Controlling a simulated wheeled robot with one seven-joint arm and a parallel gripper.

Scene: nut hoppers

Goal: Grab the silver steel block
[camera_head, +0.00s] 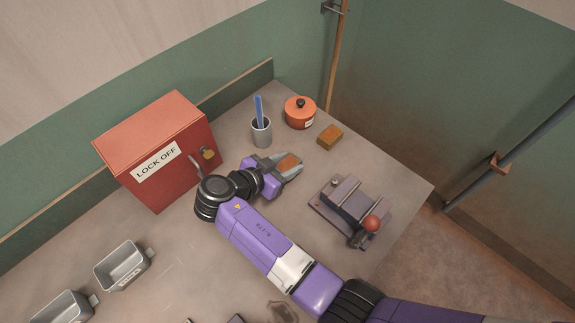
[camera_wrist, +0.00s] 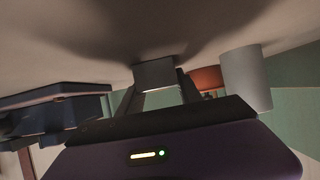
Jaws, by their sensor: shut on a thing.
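A small block sits between the fingers of my gripper (camera_head: 294,163), which is shut on it. In the wrist view the block (camera_wrist: 155,74) looks plain grey, with a finger on each side. In the head view the block's top (camera_head: 287,163) looks orange-brown, so its colour differs between the views. The fingers hide its sides there. The block is low at the bench top; I cannot tell whether it touches it.
A grey cup with blue sticks (camera_head: 262,132), an orange lidded pot (camera_head: 300,112) and a yellow-brown block (camera_head: 330,136) stand beyond my gripper. A vise-like fixture with a red knob (camera_head: 345,208) is right. A red LOCK OFF box (camera_head: 160,150) and grey hoppers (camera_head: 122,265) are left.

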